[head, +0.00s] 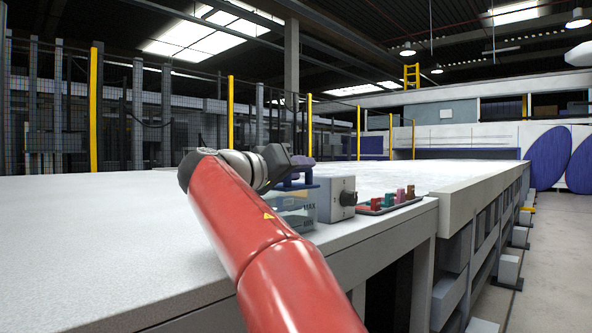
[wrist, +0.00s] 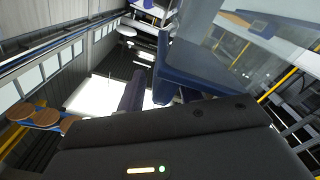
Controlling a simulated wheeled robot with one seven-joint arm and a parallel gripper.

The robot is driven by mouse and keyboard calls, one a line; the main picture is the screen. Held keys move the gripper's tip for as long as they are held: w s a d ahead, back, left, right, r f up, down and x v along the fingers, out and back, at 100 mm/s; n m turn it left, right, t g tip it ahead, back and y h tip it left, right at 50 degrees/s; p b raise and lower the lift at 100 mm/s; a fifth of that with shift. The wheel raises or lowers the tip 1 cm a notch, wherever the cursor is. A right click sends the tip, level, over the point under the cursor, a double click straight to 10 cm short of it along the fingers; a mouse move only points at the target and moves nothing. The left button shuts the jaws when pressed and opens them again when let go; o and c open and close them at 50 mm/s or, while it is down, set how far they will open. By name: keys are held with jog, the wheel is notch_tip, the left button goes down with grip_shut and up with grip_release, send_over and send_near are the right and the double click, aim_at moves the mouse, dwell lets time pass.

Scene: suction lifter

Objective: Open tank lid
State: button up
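The tank (head: 298,214) is a small clear box with MAX and MIN marks, standing on the light table. Its blue lid (head: 297,184) is on top, with a purple-blue part (head: 303,160) showing above it. My dark gripper (head: 284,163) is at the end of the red arm, just above and beside the lid. My arm hides the tank's left part. In the wrist view, the clear tank wall (wrist: 235,55) and a blue lid edge (wrist: 185,80) lie close beyond the black gripper body. The fingertips are not clear, so I cannot tell whether they touch the lid.
A grey box with a black knob (head: 336,198) stands right of the tank. A dark tray (head: 372,211) with several coloured small parts lies beside it, near the table's right edge. The table (head: 90,240) is clear on the left. Yellow-posted fencing (head: 231,110) stands behind.

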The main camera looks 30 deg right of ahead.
grip_shut()
jog(key=shift+r, duration=0.1)
